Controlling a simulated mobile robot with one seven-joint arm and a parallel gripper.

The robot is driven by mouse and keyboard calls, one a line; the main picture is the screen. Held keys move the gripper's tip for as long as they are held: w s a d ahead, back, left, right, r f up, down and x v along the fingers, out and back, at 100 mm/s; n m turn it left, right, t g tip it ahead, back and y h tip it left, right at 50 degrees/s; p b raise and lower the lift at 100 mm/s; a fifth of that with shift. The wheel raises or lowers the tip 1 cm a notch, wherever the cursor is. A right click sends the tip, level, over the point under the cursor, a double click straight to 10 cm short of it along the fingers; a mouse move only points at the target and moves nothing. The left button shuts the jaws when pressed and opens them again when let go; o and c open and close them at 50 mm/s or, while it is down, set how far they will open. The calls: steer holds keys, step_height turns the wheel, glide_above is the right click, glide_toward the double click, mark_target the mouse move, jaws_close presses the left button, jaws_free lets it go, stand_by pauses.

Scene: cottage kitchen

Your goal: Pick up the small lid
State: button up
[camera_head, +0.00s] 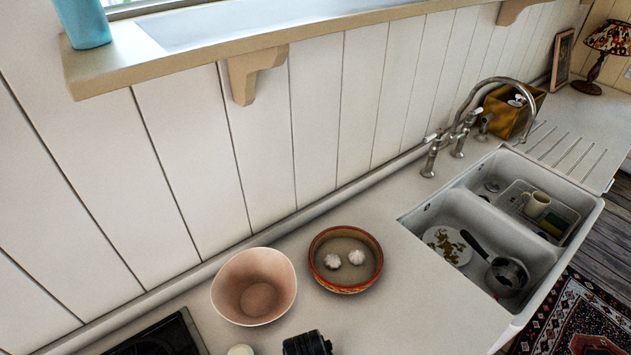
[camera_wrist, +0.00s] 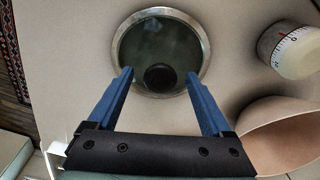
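The small lid (camera_wrist: 152,42) lies flat on the counter in the wrist view, round, with dark glass, a metal rim and a black knob (camera_wrist: 160,77) near its lower middle. My gripper (camera_wrist: 160,73) is open, its two blue fingers spread apart. In the picture the fingertips lie over the lower part of the lid, one on each side of the knob. Nothing is between them but the view of the knob, and I cannot tell their height above it. The lid does not show in the head view.
A white dial timer (camera_wrist: 290,50) and a pink bowl (camera_wrist: 285,135) stand close to the right of the lid in the wrist view. In the head view, a terracotta dish (camera_head: 345,283) with garlic, a sink (camera_head: 440,210) and a black hob (camera_head: 160,338) share the counter.

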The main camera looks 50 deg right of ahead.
jaws_close()
stand_by(1.3)
